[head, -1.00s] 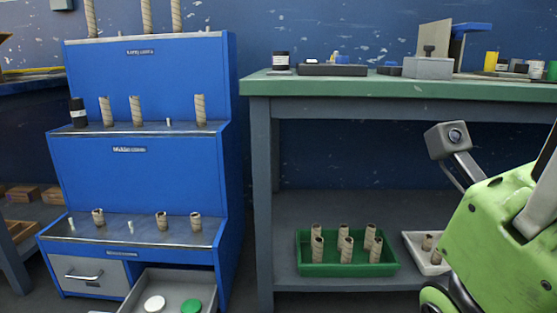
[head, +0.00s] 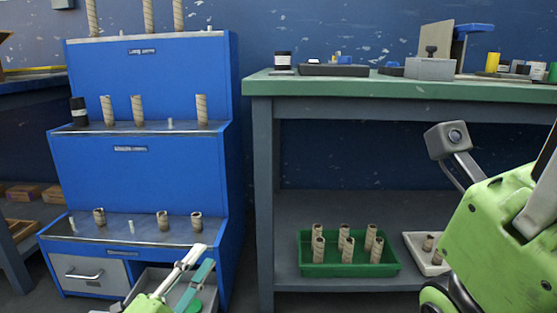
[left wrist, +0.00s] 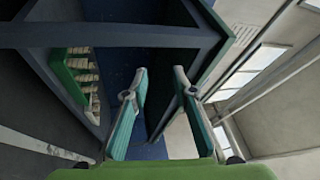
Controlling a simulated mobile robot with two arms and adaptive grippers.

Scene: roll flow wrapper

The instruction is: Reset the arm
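My left gripper (head: 198,262) comes in at the bottom of the head view, in front of the blue stepped cabinet (head: 140,185) and over its open drawer (head: 150,285). Its two teal-padded fingers point up and to the right. In the left wrist view the fingers of my left gripper (left wrist: 160,78) are apart with nothing between them, so it is open and empty. My green right arm (head: 500,230) fills the right side of the head view. Its gripper does not show.
Cardboard tubes (head: 138,110) stand on the cabinet's steps. A green-topped workbench (head: 400,88) stands to the right. On its lower shelf (head: 330,205) sit a green tray (head: 305,268) with several tubes and a white tray (head: 412,250). A gap separates cabinet and workbench.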

